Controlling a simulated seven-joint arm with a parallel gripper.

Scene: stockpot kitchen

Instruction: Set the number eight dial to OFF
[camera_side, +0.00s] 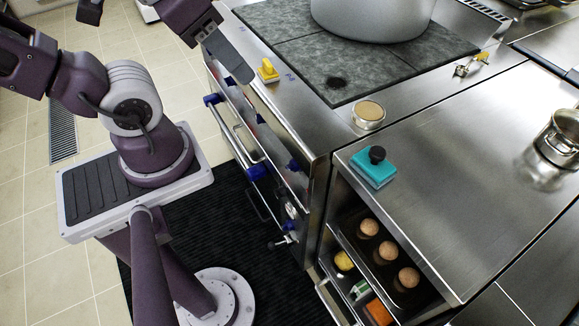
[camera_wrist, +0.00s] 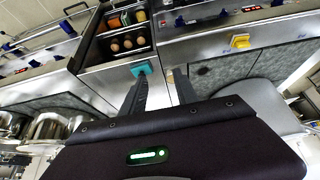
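A yellow dial (camera_side: 268,71) sits on the steel front ledge of the cooktop in the side view, with small blue marks beside it. Its number cannot be read. The dial also shows in the wrist view (camera_wrist: 240,41), right of my fingers. My gripper (camera_wrist: 160,73) has its two dark fingers spread apart with nothing between them. In the side view my gripper (camera_side: 243,72) hangs just left of the dial, apparently a little above the ledge. I cannot tell how large the gap to the dial is.
A large stockpot (camera_side: 372,14) stands on the dark cooktop (camera_side: 345,75). Blue-ended handles (camera_side: 258,172) stick out from the front. An open drawer holds eggs (camera_side: 386,251).

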